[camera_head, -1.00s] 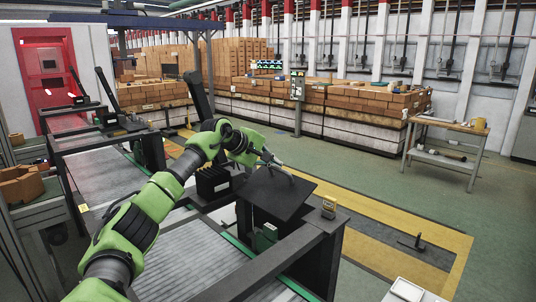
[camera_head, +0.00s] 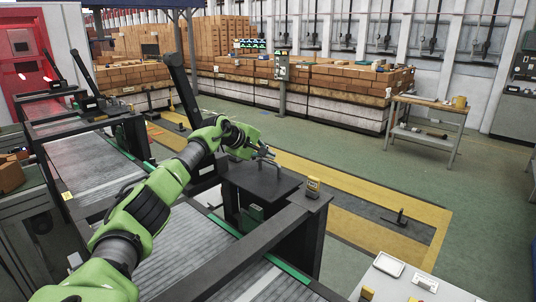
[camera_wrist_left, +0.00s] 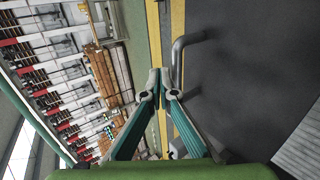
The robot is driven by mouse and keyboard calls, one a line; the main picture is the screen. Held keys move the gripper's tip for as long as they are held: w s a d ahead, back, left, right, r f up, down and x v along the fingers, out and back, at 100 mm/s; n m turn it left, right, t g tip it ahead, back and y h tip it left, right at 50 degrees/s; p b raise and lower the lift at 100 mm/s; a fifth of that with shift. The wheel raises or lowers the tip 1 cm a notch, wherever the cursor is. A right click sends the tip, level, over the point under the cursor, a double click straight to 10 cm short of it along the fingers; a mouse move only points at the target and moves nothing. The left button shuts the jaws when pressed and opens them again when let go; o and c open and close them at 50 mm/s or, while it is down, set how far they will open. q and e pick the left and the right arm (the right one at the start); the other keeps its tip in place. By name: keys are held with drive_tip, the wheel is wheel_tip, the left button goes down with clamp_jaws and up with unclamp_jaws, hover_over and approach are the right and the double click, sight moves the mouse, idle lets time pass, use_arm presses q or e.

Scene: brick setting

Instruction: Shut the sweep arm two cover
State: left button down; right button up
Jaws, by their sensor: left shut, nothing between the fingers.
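The sweep arm cover that I see nearest is a flat dark plate (camera_head: 250,184) on a dark box beside the conveyor, in the middle of the head view. It looks close to level; whether it is fully seated I cannot tell. In the left wrist view a dark surface (camera_wrist_left: 255,70) fills the right side, with a bent grey handle (camera_wrist_left: 188,42) on it. My left gripper (camera_head: 270,153) is shut and empty, just above the plate's far side. Its fingertips (camera_wrist_left: 160,77) are close beside the handle; contact is unclear. My right gripper is not in view.
A dark frame with a small yellow device (camera_head: 313,187) stands right of the plate. An upright dark arm (camera_head: 183,90) rises behind my left arm. A white-topped table (camera_head: 395,285) is at bottom right.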

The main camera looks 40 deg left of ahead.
use_arm(q)
drive_tip(key=shift+s+r, duration=0.1)
idle(0.3)
drive_tip(key=v, duration=1.1)
drive_tip(key=shift+s+r, duration=0.2)
drive_tip(key=shift+s, duration=0.1)
